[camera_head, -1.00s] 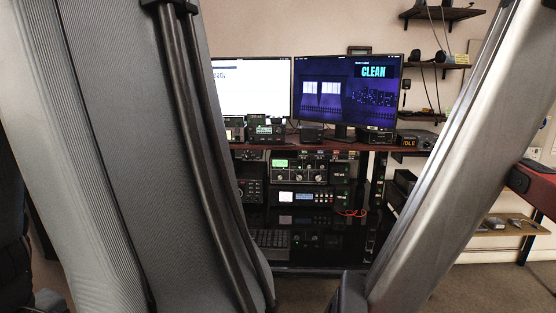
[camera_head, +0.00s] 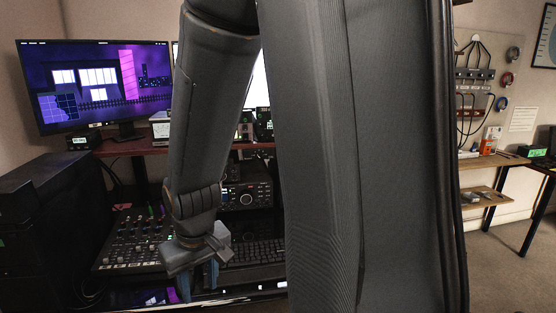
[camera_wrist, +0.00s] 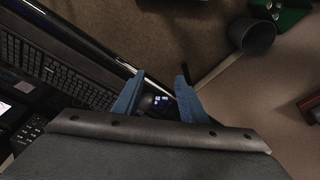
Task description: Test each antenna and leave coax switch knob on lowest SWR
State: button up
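My gripper (camera_head: 199,280) hangs over the front edge of the desk in the head view, with its blue fingers pointing down. In the wrist view the fingers of my gripper (camera_wrist: 160,76) are spread apart with nothing held between them. A small dark object with lit spots (camera_wrist: 160,101) shows between and beyond the fingers. A black-knobbed radio (camera_head: 246,196) stands on the desk behind my arm. At the right wall, a board (camera_head: 490,92) carries black cables and several connectors. I cannot make out a coax switch knob or an SWR reading.
A mixer (camera_head: 135,241) and keyboard (camera_head: 256,252) lie on the desk near my gripper. A purple monitor (camera_head: 95,88) stands at the left. A wooden shelf (camera_head: 492,161) is below the board. The wrist view shows a dark bin (camera_wrist: 252,37) on open floor.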

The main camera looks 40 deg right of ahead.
jog(key=w+d+m+t+h+b, duration=0.1)
jog(key=w+d+t+b, duration=0.15)
jog(key=w+d, duration=0.7)
jog(key=m+t+h+b, duration=0.35)
jog(key=t+h, duration=0.45)
jog(key=t, duration=0.3)
send_near(260, 158)
jog(key=shift+m, duration=0.35)
jog(key=p+x, duration=0.1)
jog(key=x, duration=0.6)
jog(key=shift+w+d+p, duration=0.2)
jog(key=shift+w+p, duration=0.15)
grip_shut()
